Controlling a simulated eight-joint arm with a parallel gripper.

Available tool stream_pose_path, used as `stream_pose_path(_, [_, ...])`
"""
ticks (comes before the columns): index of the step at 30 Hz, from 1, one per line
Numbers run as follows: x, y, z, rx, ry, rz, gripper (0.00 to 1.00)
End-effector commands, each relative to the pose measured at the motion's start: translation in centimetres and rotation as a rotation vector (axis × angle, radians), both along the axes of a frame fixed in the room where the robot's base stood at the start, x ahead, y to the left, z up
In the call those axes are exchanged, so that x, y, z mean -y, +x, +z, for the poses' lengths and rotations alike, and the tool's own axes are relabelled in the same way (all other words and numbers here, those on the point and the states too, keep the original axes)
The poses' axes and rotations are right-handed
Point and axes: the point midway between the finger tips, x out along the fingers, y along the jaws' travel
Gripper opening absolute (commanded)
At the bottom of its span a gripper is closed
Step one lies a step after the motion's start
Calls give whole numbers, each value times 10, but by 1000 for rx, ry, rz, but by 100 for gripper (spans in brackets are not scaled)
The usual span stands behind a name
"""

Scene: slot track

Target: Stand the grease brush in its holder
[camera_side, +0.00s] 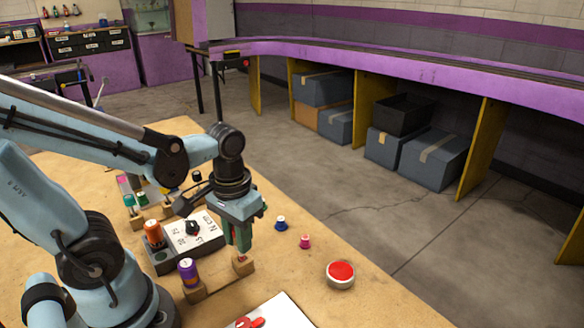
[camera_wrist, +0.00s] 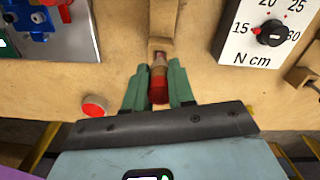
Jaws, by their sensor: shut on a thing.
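My gripper (camera_side: 240,243) points down with its green fingers over the right end block of a low wooden holder (camera_side: 213,280). In the wrist view the fingers (camera_wrist: 158,90) are shut on a red-ended piece with a tan part above it, which I take for the grease brush (camera_wrist: 158,88). In the side view only a small red bit shows just below the fingertips, at the block; the rest is hidden by the fingers. I cannot tell whether the brush is seated in the block or just above it. The holder's wood also shows in the wrist view (camera_wrist: 161,22).
A purple and orange bottle (camera_side: 188,271) stands at the holder's left end. A dial box (camera_side: 195,233) is close behind the gripper. A blue knob (camera_side: 281,223), a pink knob (camera_side: 305,241) and a red button (camera_side: 340,273) lie to the right. A white plate (camera_side: 283,309) is in front.

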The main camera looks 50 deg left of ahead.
Motion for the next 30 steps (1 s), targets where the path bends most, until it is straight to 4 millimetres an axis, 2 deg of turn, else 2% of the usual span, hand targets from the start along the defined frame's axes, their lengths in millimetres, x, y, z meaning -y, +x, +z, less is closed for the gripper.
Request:
stream_pose_path(15, [0,0,-11,0,0,0,0])
stream_pose_path(30, [0,0,-13,0,0,0,0])
